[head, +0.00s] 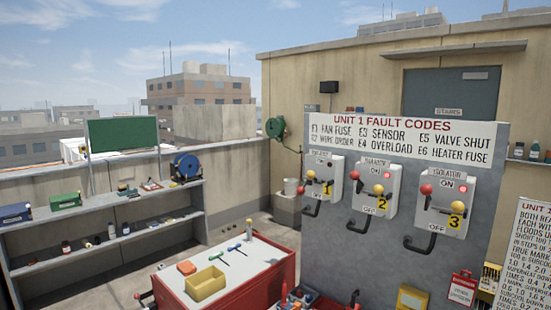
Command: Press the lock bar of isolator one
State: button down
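Isolator one (337,174) is a pale box with a yellow "1" label, at the left of the grey panel in the head view. A red ball (300,190) and a yellow ball (311,174) show at its left side. A black bent bar (310,208) sticks out below it. I cannot tell for sure which part is the lock bar. Its small indicator looks dark. Isolator two (370,199) and isolator three (440,218) stand to its right, each with a bright red lamp, a red ball and a black bent bar. My gripper is not in view.
The grey panel (340,250) carries a fault-code sign (400,139). A red bench (270,276) with a yellow bin (205,283) and tools stands low in front, left of the panel. Shelves (110,217) line the left wall. Open floor shows between shelves and bench.

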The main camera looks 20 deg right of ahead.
aim_at(311, 174)
jog(key=i+z, duration=0.15)
jog(key=i, duration=1.35)
